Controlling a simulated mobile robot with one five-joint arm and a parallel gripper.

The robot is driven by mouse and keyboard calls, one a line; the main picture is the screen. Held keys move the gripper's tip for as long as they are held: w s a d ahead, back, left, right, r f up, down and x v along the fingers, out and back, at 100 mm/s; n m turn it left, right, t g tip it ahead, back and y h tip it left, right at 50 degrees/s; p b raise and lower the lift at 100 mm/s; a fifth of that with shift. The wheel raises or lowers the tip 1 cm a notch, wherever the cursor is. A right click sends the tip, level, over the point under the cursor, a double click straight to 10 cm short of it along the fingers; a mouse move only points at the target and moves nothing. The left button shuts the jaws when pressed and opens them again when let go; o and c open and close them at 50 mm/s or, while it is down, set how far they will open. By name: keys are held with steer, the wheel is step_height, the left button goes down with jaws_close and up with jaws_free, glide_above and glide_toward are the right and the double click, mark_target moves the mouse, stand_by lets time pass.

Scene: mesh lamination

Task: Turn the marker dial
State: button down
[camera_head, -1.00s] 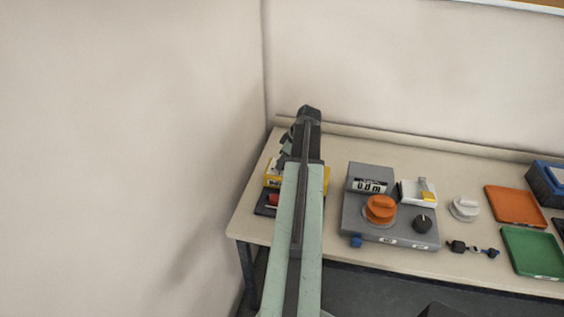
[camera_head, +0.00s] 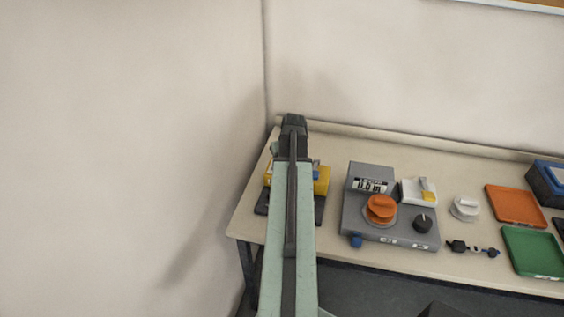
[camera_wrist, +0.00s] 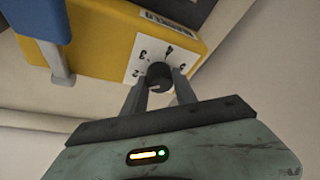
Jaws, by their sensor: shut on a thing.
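The marker dial is a small dark round knob (camera_wrist: 159,76) on a white numbered plate (camera_wrist: 137,55) on the end of a yellow box (camera_wrist: 100,30). Numbers 2, 3, 4 and 5 show around the knob. My gripper (camera_wrist: 160,84) is shut on the knob, one finger on each side, in the wrist view. In the head view the yellow box (camera_head: 321,181) is partly covered by my arm, and the dial and fingertips are hidden.
The yellow box stands on a dark base (camera_head: 262,207) at the left end of the bench, near the wall corner. To its right is a grey unit (camera_head: 352,207) with an orange knob (camera_head: 381,208). Orange (camera_head: 515,206) and green (camera_head: 533,252) trays lie farther right.

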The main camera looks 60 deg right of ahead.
steer(key=shift+m, duration=0.6)
steer(key=c, duration=1)
jaws_free()
steer(key=shift+h, duration=0.3)
steer(key=p+v, duration=0.7)
steer(key=v, duration=0.1)
steer(key=shift+d, duration=0.1)
